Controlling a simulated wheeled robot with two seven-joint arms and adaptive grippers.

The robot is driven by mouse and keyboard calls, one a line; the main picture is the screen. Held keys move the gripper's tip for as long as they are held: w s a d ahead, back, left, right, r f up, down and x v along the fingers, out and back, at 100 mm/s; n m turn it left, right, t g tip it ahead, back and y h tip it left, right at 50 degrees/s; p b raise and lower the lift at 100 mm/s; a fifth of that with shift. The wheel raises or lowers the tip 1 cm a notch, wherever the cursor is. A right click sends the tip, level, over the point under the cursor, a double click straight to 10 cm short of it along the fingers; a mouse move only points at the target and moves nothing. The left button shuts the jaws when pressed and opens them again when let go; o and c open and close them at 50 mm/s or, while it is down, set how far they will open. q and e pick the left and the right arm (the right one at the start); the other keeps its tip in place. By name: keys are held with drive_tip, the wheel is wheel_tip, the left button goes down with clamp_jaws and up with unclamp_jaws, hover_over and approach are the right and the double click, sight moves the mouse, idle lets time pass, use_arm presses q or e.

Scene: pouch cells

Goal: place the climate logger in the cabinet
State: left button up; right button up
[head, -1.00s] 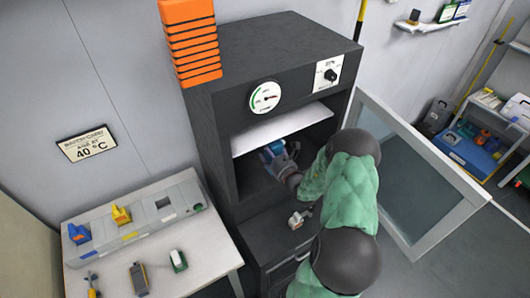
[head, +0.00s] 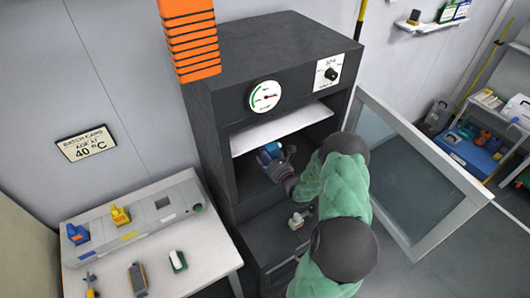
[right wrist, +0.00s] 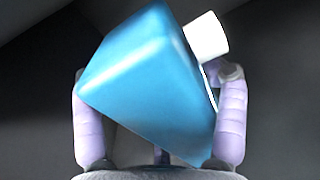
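The dark grey cabinet (head: 268,58) stands open, with its glass door (head: 405,190) swung out to the right. A blue block with a white cap (right wrist: 150,85), seemingly the climate logger, is between the two pale purple fingers of my right gripper (right wrist: 160,120), tilted. In the head view the blue block (head: 268,153) is inside the cabinet opening, below a white shelf (head: 283,128). My right gripper (head: 277,163) reaches in from the front right and appears shut on it. Whether the block touches the cabinet floor is hidden. My left gripper is out of view.
A white bench (head: 205,243) at the left holds a grey rack (head: 145,222) with blue and yellow pieces, and several small devices.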

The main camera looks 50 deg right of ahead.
drive_tip(key=o, duration=0.3)
drive_tip(key=v, duration=1.2)
drive_tip(key=shift+r+p, duration=0.15)
drive_tip(key=shift+p, duration=0.15)
